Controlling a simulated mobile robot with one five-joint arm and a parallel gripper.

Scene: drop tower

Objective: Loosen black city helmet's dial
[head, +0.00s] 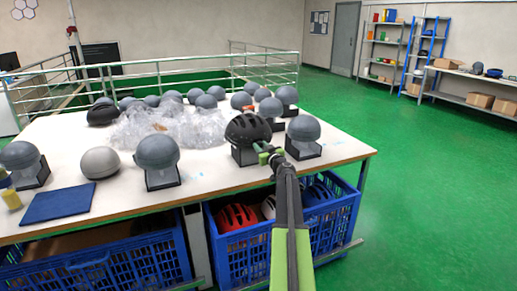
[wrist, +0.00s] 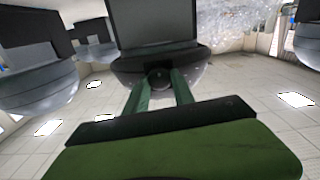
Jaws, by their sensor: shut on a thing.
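The black city helmet (head: 248,128) sits on a headform stand near the right front of the table. Its rear also shows in the wrist view as a dark curved shell (wrist: 130,66). A small round dark dial (wrist: 160,77) is at the middle of its rim. My gripper (head: 263,153) reaches the helmet's lower right side from the front. In the wrist view, the two green fingers of my gripper (wrist: 159,86) are shut on the dial, one on either side. The fingers partly hide it, and its setting cannot be read.
A grey headform (head: 303,130) stands close on the right, another (head: 157,153) to the left. Clear plastic wrap (head: 165,125) covers the table's middle. A blue crate (head: 238,266) with helmets is under the table (head: 345,152). Green floor (head: 430,180) is clear at right.

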